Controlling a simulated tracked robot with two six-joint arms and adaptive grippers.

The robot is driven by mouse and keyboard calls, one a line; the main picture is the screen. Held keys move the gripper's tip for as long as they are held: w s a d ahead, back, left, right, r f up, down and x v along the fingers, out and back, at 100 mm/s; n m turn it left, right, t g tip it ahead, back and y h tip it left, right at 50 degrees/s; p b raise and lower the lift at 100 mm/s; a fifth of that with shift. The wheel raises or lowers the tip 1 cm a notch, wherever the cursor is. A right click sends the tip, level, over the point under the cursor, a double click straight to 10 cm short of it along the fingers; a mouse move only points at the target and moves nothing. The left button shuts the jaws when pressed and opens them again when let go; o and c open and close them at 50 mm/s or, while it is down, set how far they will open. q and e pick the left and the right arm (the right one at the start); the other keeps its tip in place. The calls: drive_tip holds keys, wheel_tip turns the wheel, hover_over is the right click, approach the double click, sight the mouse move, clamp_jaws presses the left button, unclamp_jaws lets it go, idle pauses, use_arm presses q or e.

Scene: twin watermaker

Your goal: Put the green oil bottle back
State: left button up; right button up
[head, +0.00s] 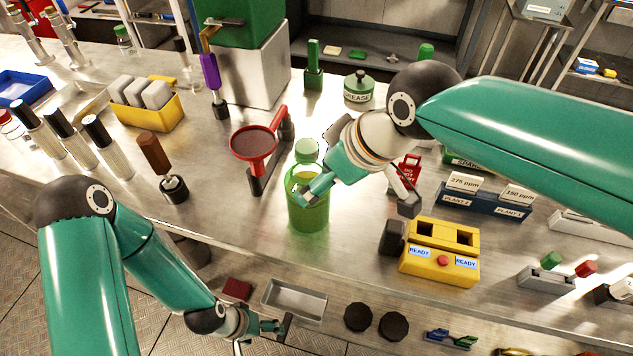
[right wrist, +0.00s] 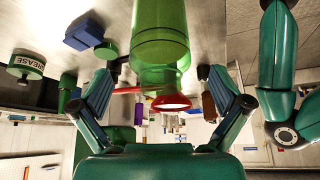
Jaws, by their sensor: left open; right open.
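The green oil bottle (head: 308,215) is translucent with a pale green cap (head: 306,150). It stands upright near the bench's front edge. My right gripper (head: 317,188) is at the bottle's upper part and hides some of it in the head view. In the right wrist view, the open fingers of the right gripper (right wrist: 160,105) spread to either side, with the bottle (right wrist: 160,40) ahead between them; I see no clear contact. My left gripper (head: 275,328) is low in front of the bench, open and empty.
A red funnel (head: 254,143) on a stand is left of the bottle. A yellow READY box (head: 440,251) stands to the right. A grease jar (head: 358,88) is behind. A metal tray (head: 295,301) lies below the bench edge, near my left gripper.

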drive_tip(key=shift+v, duration=2.4)
